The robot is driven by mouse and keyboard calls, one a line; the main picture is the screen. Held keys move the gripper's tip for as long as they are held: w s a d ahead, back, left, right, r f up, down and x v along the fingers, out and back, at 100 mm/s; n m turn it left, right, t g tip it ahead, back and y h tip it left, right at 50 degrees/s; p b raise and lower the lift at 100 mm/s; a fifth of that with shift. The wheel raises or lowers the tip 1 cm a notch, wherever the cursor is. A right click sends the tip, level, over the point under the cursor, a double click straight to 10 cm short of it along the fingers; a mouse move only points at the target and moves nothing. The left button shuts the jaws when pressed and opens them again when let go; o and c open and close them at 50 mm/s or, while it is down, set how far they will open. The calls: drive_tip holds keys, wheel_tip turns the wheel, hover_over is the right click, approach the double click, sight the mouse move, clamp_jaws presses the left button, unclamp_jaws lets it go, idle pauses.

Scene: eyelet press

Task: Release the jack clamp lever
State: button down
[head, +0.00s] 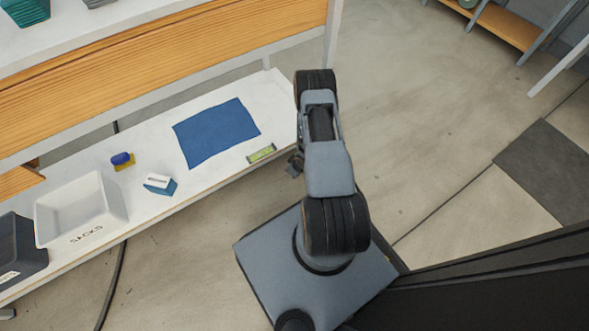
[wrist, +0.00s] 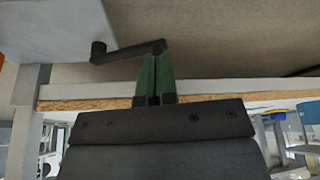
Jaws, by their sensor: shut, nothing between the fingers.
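A dark crank-shaped lever (wrist: 128,50) shows in the wrist view, sticking out beside a pale grey panel (wrist: 55,30); it looks like the jack clamp lever. My gripper (wrist: 157,62) has green fingers that are closed together with nothing between them. Their tips lie just below the lever's right end in the picture, close to it; I cannot tell whether they touch. In the head view my gripper (head: 295,164) is mostly hidden by my arm, near the right end of the white bench. The lever cannot be made out in the head view.
The white bench (head: 215,185) carries a blue cloth (head: 215,132), a small green-yellow level (head: 262,153), a blue-white block (head: 160,184), a blue-yellow item (head: 122,161) and a white bin (head: 80,209) marked SACKS. A dark bin (head: 20,250) stands left.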

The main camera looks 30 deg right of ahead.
drive_tip(key=p+v, duration=0.5)
drive_tip(key=v, duration=0.8)
drive_tip(key=shift+r+p, duration=0.35)
drive_tip(key=shift+s+d, duration=0.1)
